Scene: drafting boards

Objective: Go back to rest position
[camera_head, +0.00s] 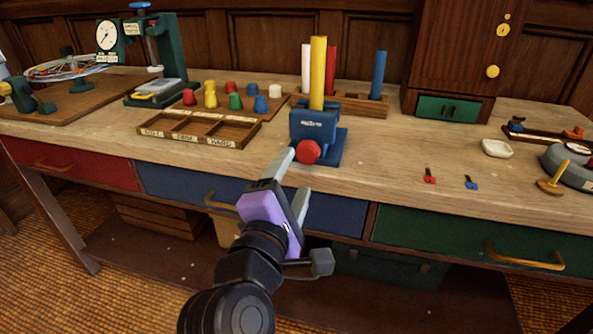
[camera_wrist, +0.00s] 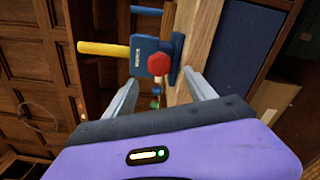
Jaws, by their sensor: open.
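My gripper (camera_head: 290,180) is open and empty, in front of the workbench edge in the head view. In the wrist view my gripper (camera_wrist: 165,88) shows its two grey fingers spread apart, with nothing between them. Just beyond the fingers stands a blue block-like device (camera_head: 314,128) with a red hexagonal knob (camera_head: 307,152) and an upright yellow rod (camera_head: 318,72). The device also shows sideways in the wrist view (camera_wrist: 145,60), with its red knob (camera_wrist: 158,64). The fingers look apart from the knob.
The workbench (camera_head: 400,165) spans the view, with drawers below its front edge. A divided wooden tray (camera_head: 198,131) and several coloured pegs lie left. A rack (camera_head: 350,104) of coloured rods stands behind. A white dish (camera_head: 497,148) lies right. Floor is open at left.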

